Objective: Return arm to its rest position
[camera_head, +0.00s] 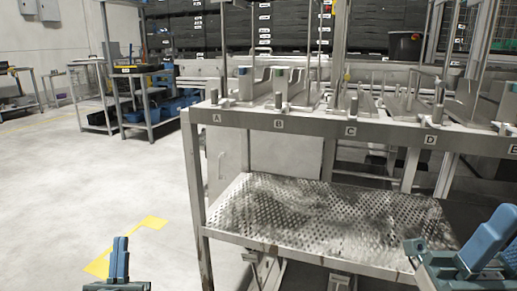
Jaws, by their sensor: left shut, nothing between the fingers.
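My left gripper (120,258) shows at the bottom left of the head view. Its blue fingers point up and are together, with nothing between them. It is over the floor, left of the metal rack and apart from it in the picture. Blue and dark green parts of my right arm show at the bottom right, in front of the rack's lower shelf. They are cut off by the picture edge, and I cannot tell whether the right gripper (490,244) is open or shut.
The metal rack (262,121) has slots labelled A to E and a perforated lower shelf (290,213). A yellow floor marking (153,223) lies left of it. A workbench (148,70) with blue bins (176,107) stands at the back left. The floor on the left is clear.

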